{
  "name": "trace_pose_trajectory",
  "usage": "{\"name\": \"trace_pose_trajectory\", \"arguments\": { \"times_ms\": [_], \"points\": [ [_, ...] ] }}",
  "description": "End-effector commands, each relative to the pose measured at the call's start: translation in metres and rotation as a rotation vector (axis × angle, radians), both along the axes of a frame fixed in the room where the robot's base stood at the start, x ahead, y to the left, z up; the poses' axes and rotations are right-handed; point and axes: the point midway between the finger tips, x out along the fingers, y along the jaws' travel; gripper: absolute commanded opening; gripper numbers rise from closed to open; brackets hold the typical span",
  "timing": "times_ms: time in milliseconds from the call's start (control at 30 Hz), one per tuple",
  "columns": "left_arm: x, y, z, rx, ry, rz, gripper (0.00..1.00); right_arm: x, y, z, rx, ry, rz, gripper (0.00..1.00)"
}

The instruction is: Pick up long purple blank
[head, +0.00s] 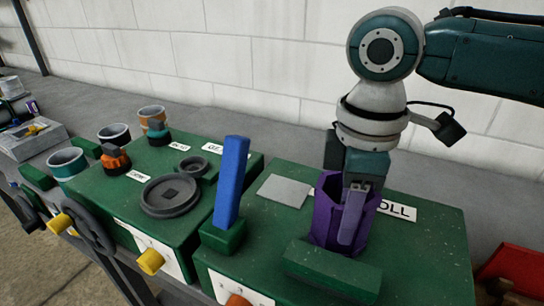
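A purple piece (324,215) with tall angled walls stands upright on the right green machine box, behind a low green block. It is the only large purple thing in view; I cannot tell for sure that it is the long purple blank. My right gripper (352,228) points down at it, with a grey finger in front of or within its walls. The other finger is hidden, so I cannot tell whether the gripper is closed on it. My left gripper is not in view.
A blue bar (232,178) stands upright in a green block left of the purple piece. A grey plate (285,190) lies between them. A round dark dial (170,195), cups (67,162) and an orange-and-dark part (114,158) are on the left. A red bin (515,268) is at right.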

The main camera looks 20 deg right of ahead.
Motion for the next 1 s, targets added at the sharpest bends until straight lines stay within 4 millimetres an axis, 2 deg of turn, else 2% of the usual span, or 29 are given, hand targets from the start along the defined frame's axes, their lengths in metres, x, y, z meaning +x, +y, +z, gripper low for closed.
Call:
{"name": "trace_pose_trajectory", "arguments": {
  "times_ms": [33,267,1000],
  "points": [
    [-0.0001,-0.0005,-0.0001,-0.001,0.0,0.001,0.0,0.0001,-0.0001,0.0002,0.0,0.0,0.0,0.27],
    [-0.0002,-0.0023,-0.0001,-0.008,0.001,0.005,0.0,0.0002,-0.0001,0.0005,0.0,0.0,-0.001,0.01],
    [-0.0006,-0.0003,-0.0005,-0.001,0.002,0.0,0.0,0.0003,-0.0001,0.0008,0.0,0.0,-0.001,0.0]
  ]
}}
